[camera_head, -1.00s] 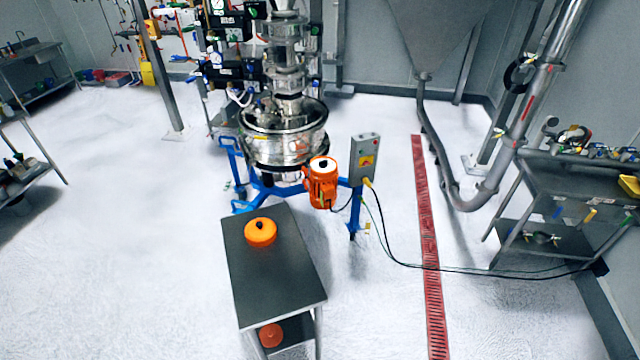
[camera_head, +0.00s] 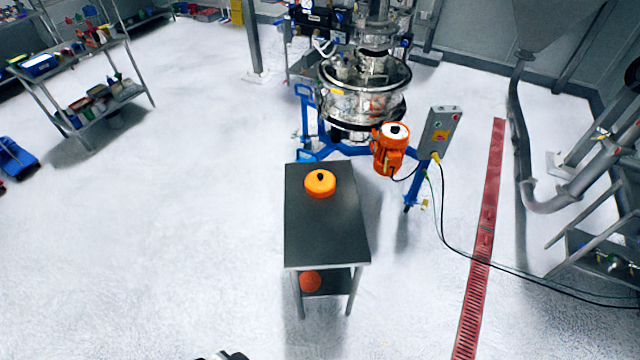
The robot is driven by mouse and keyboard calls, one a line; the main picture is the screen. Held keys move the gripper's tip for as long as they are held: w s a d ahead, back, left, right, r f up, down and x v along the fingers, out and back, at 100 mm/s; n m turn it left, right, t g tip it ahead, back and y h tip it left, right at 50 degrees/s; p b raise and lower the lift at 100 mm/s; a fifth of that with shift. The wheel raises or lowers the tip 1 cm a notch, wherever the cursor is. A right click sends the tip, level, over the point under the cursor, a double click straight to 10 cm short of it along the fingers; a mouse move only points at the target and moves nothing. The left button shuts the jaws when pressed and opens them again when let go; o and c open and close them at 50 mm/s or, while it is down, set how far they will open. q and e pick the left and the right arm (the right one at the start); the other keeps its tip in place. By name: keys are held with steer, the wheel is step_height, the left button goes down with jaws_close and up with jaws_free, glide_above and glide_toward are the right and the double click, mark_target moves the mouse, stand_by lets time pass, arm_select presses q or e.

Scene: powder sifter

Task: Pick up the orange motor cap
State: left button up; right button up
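The orange motor cap (camera_head: 320,185), a round lid with a small dark spot on top, lies at the far end of the dark-topped metal table (camera_head: 325,230). Nothing touches it from above. Another orange round item (camera_head: 311,281) sits on the table's lower shelf, partly hidden under the top. The orange motor (camera_head: 388,160) with a white top is mounted on the sifter, right of and beyond the table. A small dark and pale piece, perhaps of my arm, shows at the bottom edge. No gripper fingers are visible.
The steel sifter (camera_head: 365,90) stands on a blue frame (camera_head: 345,150) behind the table. A grey control box (camera_head: 440,132) and its hanging cable are on the right. A red floor drain (camera_head: 482,250) runs farther right. The floor left and front of the table is clear.

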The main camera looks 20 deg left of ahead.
stand_by(0.3)
arm_select(q)
steer(key=o, duration=0.4)
